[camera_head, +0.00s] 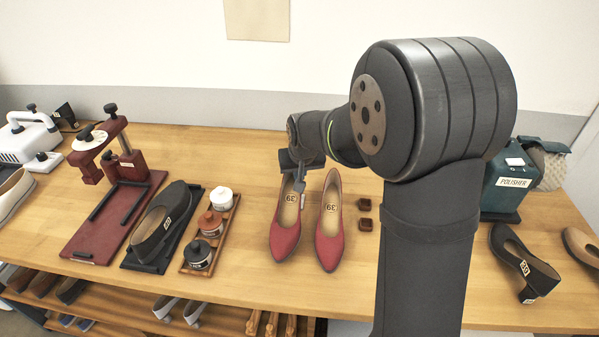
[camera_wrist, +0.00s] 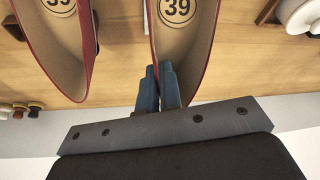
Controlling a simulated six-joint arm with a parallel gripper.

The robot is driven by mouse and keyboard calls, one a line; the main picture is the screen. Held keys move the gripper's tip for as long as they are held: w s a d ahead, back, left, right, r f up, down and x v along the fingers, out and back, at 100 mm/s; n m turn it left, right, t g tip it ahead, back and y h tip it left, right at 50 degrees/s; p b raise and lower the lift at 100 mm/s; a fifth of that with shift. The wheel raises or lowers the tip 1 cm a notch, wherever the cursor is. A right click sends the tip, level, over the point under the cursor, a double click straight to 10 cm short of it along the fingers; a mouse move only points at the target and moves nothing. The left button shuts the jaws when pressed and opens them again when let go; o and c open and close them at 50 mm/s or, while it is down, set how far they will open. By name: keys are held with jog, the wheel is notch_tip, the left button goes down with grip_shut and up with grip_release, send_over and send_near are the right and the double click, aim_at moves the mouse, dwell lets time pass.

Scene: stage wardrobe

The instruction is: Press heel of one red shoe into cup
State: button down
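Two red high-heeled shoes with tan insoles marked 39 stand side by side at the table's middle, toes toward the front. They are the left red shoe (camera_head: 285,238) and the right red shoe (camera_head: 329,246). In the wrist view the left one (camera_wrist: 205,50) appears on the right and the other (camera_wrist: 54,52) on the left. My gripper (camera_head: 299,192) points down at the left shoe's rear. Its blue-grey fingers (camera_wrist: 159,75) are close together, with the shoe's side rim running between them. Two small brown blocks (camera_head: 365,204) (camera_head: 364,224), possibly the cups, lie right of the shoes.
A wooden tray (camera_head: 225,222) of jars stands left of the shoes. Beyond it are a black shoe (camera_head: 160,222) and a red press (camera_head: 110,215). A green polisher (camera_head: 505,188) and a black heeled shoe (camera_head: 524,265) are at right. My arm hides part of the table.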

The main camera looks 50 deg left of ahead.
jog(key=shift+f, duration=0.95)
dwell(1.3)
jog(key=shift+r, duration=1.8)
jog(key=s+a, duration=0.7)
jog(key=shift+s+a, duration=0.4)
dwell(0.5)
jog(key=shift+f, duration=1.7)
dwell(0.3)
jog(key=c, duration=1.5)
grip_release()
jog(key=shift+c, duration=0.2)
